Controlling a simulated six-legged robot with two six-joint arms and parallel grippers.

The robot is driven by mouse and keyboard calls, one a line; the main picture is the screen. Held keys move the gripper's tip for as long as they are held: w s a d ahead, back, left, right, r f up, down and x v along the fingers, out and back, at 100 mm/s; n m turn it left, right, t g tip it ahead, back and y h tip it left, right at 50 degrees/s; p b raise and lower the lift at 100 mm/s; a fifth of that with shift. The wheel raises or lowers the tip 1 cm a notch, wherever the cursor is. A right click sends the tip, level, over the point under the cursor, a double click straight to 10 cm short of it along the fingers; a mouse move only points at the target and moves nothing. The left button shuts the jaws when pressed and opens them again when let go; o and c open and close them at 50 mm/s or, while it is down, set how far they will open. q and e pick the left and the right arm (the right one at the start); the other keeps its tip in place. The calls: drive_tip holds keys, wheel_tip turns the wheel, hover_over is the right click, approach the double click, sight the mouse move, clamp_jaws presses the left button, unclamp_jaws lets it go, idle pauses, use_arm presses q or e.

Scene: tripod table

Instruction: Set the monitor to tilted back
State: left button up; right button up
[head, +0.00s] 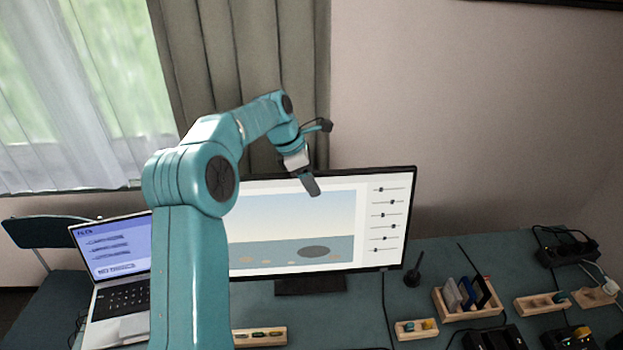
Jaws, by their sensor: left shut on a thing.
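The monitor (335,222) stands on the table, its lit screen facing me, with a picture at the left and several sliders at the right. Its dark foot (310,285) rests on the tabletop. My left gripper (309,181) reaches down over the top edge and is shut on the monitor, with a dark finger in front of the screen. The part of the gripper behind the monitor is hidden. My left arm covers the monitor's left side. The exact tilt is hard to tell from here. My right gripper is not in view.
An open laptop (118,295) stands at the left near a chair (48,230). Wooden trays (470,312) with small items, a dark stand (413,275) and a power strip (567,252) with cables lie at the right. A curtain and wall are behind.

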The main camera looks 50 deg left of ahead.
use_arm(q)
drive_tip(key=shift+a+r, duration=0.1)
drive_tip(key=shift+a, duration=0.1)
drive_tip(key=p+v, duration=0.1)
drive_tip(key=v, duration=1.5)
drive_tip(key=shift+d, duration=0.2)
drive_tip(key=shift+a+r, duration=0.1)
